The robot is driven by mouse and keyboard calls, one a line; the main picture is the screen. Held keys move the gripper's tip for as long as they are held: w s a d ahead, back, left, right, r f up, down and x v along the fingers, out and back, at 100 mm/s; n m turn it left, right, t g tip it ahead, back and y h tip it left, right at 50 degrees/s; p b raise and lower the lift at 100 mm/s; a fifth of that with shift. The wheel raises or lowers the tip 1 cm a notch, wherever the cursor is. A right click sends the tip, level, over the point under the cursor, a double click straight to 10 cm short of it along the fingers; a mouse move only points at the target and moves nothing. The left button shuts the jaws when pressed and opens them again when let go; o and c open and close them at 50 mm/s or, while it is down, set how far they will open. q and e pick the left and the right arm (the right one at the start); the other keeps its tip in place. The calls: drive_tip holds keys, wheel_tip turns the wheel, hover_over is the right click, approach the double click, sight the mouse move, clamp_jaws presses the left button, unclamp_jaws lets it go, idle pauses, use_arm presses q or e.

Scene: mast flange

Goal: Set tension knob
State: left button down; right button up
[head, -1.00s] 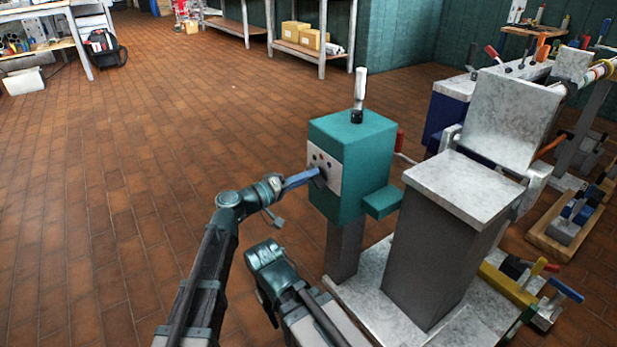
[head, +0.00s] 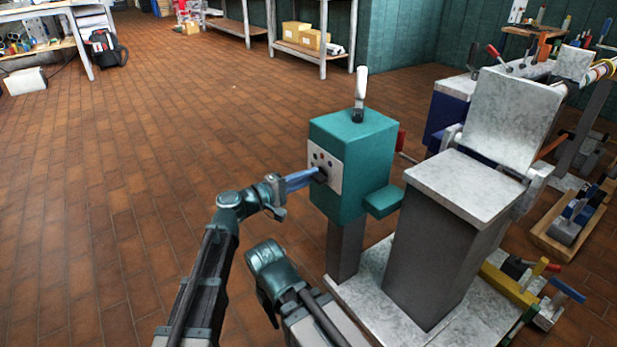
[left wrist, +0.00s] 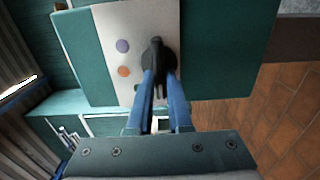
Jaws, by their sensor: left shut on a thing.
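The teal control box (head: 352,150) stands on a grey post and has a pale front panel (head: 325,160). The dark tension knob (left wrist: 158,62) is round with a raised bar and sits on the panel. My left gripper (head: 318,175) reaches it from the left. In the left wrist view the blue fingers (left wrist: 160,88) are shut on the knob's bar, one on each side. The fingers and wrist hide part of the knob in the head view. My right gripper is not in view.
A lever (head: 359,92) rises from the box top. A grey block (head: 440,240) stands close on the right. The brown tiled floor (head: 130,190) is open on the left.

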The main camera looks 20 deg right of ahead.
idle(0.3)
use_arm(q)
drive_tip(key=c, duration=0.8)
unclamp_jaws()
drive_tip(key=shift+c, duration=0.2)
drive_tip(key=shift+a, duration=0.1)
drive_tip(key=v, duration=1.3)
drive_tip(key=shift+a, duration=0.3)
drive_tip(key=shift+s, duration=0.1)
